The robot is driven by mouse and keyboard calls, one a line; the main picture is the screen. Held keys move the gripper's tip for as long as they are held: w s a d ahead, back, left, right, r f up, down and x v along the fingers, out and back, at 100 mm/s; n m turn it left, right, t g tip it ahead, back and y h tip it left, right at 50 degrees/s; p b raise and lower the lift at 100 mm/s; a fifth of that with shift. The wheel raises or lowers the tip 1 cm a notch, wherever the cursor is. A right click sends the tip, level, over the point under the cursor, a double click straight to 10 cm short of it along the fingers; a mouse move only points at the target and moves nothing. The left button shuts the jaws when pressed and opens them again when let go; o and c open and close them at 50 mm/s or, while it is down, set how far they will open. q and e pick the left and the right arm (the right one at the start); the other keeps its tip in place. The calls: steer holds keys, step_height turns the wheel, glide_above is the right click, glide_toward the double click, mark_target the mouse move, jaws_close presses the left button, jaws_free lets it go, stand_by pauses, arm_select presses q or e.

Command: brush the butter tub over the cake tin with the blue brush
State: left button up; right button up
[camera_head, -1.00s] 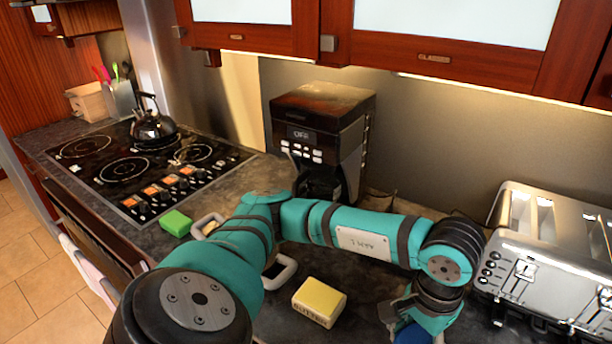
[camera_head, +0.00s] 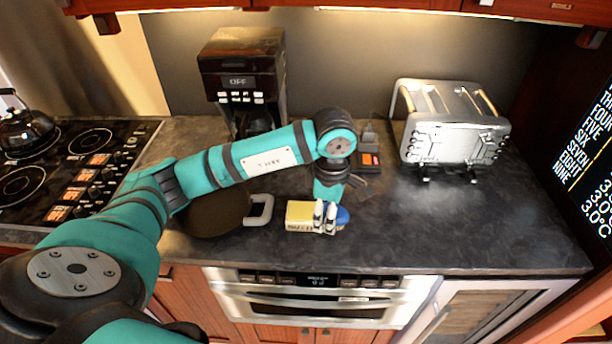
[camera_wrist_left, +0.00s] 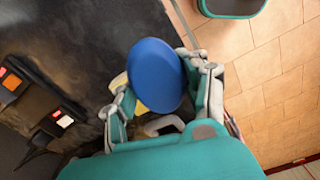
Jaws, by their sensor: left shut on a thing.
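My left gripper (camera_head: 325,217) is shut on the blue brush (camera_head: 342,216) at the counter's front. In the left wrist view the brush's blue oval (camera_wrist_left: 156,75) sits between the two fingers. The yellow butter tub (camera_head: 299,213) lies right beside the fingers, on their left in the head view. In the wrist view it is mostly hidden behind the brush; I cannot tell if they touch. The dark round cake tin (camera_head: 213,213), with a pale handle (camera_head: 262,211), stands left of the tub, partly under my arm. My right gripper is not in view.
A toaster (camera_head: 450,135) stands at the back right and a coffee maker (camera_head: 242,75) at the back left. Small dark devices (camera_head: 370,160) lie behind my gripper. The stove (camera_head: 85,165) is at the left. The counter's right front is clear.

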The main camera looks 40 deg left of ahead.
arm_select(q)
steer(key=w+a+n+p, duration=0.2)
steer(key=a+n, duration=0.1)
steer(key=n, duration=0.4)
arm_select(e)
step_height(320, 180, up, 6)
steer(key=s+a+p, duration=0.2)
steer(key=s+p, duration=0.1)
arm_select(q)
steer(key=n, duration=1.5)
glide_toward(306, 214)
steer(key=shift+f, duration=0.4)
steer(key=shift+f+b, duration=0.65)
steer(key=shift+f, duration=0.05)
step_height(306, 214, down, 3)
steer(key=shift+r+b, duration=0.15)
steer(key=shift+b, duration=0.8)
steer(key=shift+f+b, duration=0.4)
steer(key=shift+f, duration=0.25)
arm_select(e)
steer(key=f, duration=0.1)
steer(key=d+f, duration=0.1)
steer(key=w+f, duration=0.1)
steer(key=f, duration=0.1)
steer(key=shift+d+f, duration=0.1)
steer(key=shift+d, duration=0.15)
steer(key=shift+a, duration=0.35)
